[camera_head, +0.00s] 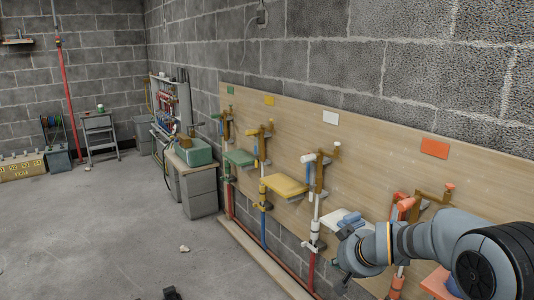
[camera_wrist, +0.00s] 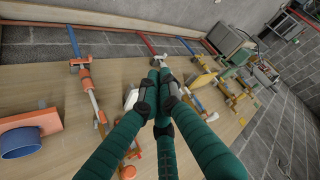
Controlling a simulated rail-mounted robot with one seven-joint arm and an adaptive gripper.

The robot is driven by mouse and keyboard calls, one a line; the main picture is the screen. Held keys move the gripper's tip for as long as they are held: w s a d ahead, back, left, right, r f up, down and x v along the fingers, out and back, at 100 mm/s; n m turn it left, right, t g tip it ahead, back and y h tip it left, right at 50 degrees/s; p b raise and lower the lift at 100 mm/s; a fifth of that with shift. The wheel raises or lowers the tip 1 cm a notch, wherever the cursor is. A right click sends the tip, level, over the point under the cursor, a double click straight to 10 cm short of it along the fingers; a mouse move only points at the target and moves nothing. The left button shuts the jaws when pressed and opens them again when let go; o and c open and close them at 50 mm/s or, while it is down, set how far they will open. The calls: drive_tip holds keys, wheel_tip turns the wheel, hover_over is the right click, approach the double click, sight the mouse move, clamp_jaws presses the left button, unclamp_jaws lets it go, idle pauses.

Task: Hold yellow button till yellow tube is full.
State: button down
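The yellow station is on the wooden board in the head view, with a yellow shelf (camera_head: 284,186), a yellow fixture (camera_head: 262,133) and a yellow label plate (camera_head: 269,101). I cannot pick out the yellow button or the tube's fill level for certain. In the wrist view, yellow parts (camera_wrist: 203,80) show beyond and to the right of my fingertips. My gripper (camera_wrist: 160,78) has teal fingers whose tips come together, with nothing seen between them. In the head view my gripper (camera_head: 349,256) is at the lower right, near the white station and apart from the yellow one.
The white station has a white label (camera_head: 330,117) and a shelf with blue items (camera_head: 348,221). The orange station (camera_head: 434,148) is right of it, partly hidden by my arm. The green station (camera_head: 238,157) is left of yellow. Grey bins (camera_head: 198,188) stand beyond. The floor at left is mostly clear.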

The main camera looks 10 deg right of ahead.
drive_tip(key=w+a+r+m+t+h+p, duration=0.1)
drive_tip(key=w+r+m+t+h+p, duration=0.25)
drive_tip(key=w+r+p, duration=0.95)
drive_tip(key=d+r+m+g+h+p, duration=0.1)
drive_tip(key=d+r+m+h+p, duration=0.2)
drive_tip(key=r, duration=0.3)
drive_tip(key=d+r+m+h+p, duration=0.3)
drive_tip(key=r+h+p, duration=0.1)
drive_tip(key=r+h, duration=0.1)
drive_tip(key=shift+s+r+g, duration=0.2)
drive_tip(key=shift+r+g, duration=0.15)
drive_tip(key=shift+r, duration=0.4)
drive_tip(key=shift+w+h, duration=0.1)
drive_tip(key=shift+h, duration=0.15)
